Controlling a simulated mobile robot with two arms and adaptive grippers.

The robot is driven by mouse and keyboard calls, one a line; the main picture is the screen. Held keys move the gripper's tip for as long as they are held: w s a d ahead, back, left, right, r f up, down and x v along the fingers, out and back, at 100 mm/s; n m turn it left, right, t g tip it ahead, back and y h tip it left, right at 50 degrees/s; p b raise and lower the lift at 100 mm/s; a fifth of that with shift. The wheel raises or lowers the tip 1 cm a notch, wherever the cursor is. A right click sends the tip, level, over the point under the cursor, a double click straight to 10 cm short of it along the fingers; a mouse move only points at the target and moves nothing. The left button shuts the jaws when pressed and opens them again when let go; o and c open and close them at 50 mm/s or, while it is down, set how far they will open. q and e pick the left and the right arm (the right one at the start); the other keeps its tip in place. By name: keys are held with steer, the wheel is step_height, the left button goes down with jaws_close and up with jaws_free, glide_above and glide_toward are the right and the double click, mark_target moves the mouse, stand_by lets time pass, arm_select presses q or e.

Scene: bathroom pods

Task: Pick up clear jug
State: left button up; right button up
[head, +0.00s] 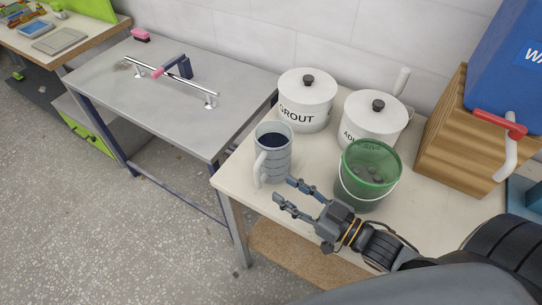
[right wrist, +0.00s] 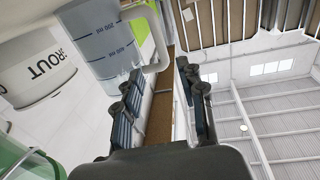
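The clear jug (head: 275,158) stands upright on the cream table, near its left edge. Its handle faces the front left. In the right wrist view, the jug (right wrist: 104,38) shows measuring marks, and its handle lies ahead of the gap between my fingers. My right gripper (head: 284,191) is open and empty, its fingertips just in front of the jug's lower part and close to the handle. Both fingers (right wrist: 160,78) show apart in the right wrist view. I cannot tell whether they touch the jug. My left gripper is out of view.
A green bucket (head: 351,188) stands just right of the jug, close to my right gripper. The white GROUT pot (head: 305,115) and another white lidded pot (head: 368,130) stand behind. A wooden box (head: 455,140) is at right. A grey table (head: 190,118) with a metal bar stands left.

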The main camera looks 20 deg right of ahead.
mark_target(257, 172)
steer(key=p+x, duration=0.2)
steer(key=x, duration=0.6)
steer(key=shift+w+a, duration=0.15)
steer(key=shift+a, duration=0.1)
steer(key=shift+w+a, duration=0.25)
steer(key=shift+w, duration=0.15)
jaws_close()
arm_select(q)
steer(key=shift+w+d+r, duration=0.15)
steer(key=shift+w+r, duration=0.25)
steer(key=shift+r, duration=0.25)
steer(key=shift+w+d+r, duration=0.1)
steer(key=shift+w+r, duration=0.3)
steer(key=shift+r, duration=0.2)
arm_select(e)
steer(key=shift+r, duration=0.1)
